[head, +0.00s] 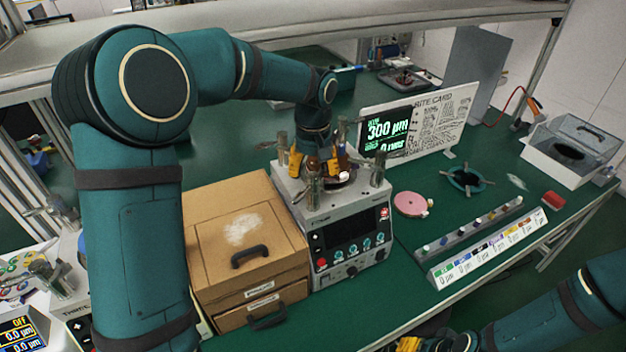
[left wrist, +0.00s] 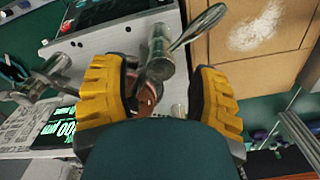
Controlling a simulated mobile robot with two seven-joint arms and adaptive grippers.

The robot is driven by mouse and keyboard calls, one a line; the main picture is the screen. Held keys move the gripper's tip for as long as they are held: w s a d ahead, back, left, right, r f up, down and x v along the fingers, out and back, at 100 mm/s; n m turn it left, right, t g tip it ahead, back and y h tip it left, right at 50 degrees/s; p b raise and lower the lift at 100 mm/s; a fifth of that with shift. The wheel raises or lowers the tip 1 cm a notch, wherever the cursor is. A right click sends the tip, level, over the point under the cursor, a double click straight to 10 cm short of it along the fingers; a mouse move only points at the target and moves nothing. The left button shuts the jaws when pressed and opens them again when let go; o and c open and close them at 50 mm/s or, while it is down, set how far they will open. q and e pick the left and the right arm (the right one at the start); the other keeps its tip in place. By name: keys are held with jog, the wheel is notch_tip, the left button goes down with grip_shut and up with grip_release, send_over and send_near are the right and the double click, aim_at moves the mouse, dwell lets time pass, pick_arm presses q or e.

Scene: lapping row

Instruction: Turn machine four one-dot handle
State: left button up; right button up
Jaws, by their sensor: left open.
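A grey bench machine (head: 345,232) with a dark front screen and blue knobs stands in the middle of the head view. Several metal posts with lever handles stand on its top, one at the front (head: 314,190) and one at the right (head: 381,165). My left gripper (head: 313,165) is over the machine top, pointing down. In the left wrist view its yellow fingers (left wrist: 160,95) are apart, with a metal post and lever handle (left wrist: 162,55) showing between and beyond them. I cannot tell contact. Dot marks are too small to read. My right gripper (head: 412,344) is cut off at the bottom edge.
A cardboard-coloured drawer box (head: 215,225) stands close left of the machine. A display reading 300 µm (head: 388,130) and a white card board (head: 440,115) stand behind. A pink disc (head: 410,204) and a labelled rack (head: 487,245) lie to the right.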

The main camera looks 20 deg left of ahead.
aim_at(314, 175)
pick_arm(q)
notch_tip(314, 175, up, 8)
jog(key=shift+f, duration=0.1)
jog(key=shift+c, duration=0.4)
